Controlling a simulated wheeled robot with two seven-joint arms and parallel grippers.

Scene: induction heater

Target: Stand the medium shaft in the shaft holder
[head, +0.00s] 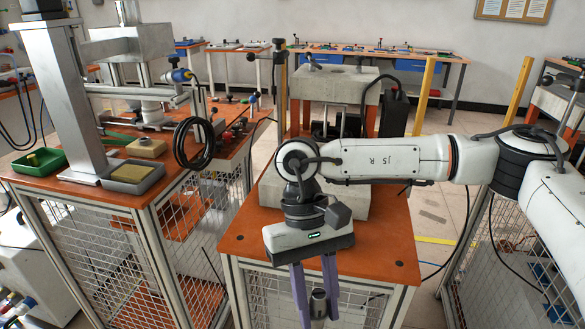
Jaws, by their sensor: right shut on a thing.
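My right gripper (317,300) hangs down from the arm with its long purple fingers in front of the orange table's near edge. Its fingers are shut on a grey metal cylinder (318,304), which looks like the medium shaft. The shaft's top shows between the fingers, roughly upright. Its lower part is cut off by the bottom of the picture. I cannot make out the shaft holder for certain. My left gripper is not in view.
The orange table (375,255) has a free front right part. A grey press-like machine (335,84) stands behind my right arm. On the left bench are a green tray (38,162), a grey tray (132,177), a metal column (68,95) and a coiled black cable (193,143).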

